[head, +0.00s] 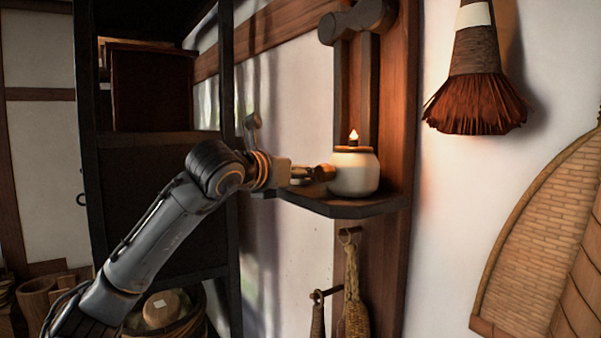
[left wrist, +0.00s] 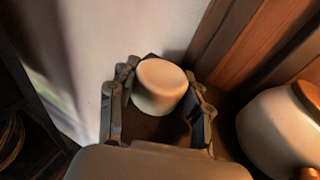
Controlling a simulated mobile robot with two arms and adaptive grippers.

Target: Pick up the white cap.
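The white cap (left wrist: 160,86) is a pale, rounded cylinder standing on the dark shelf in the left wrist view. My left gripper (left wrist: 160,78) is open, with one finger on each side of the cap. The cap sits between the fingers towards their tips, and narrow gaps seem to show beside it. In the head view my left gripper (head: 308,174) is at the left end of the wall shelf (head: 335,206), and I cannot make out the cap there. My right gripper is not in view.
A white jar (head: 354,174) with a brown rim and a small flame above it stands on the shelf just right of my left gripper. A dark wooden post (head: 398,130) rises behind. A black rack (head: 160,205) stands left. A brush (head: 476,85) hangs right.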

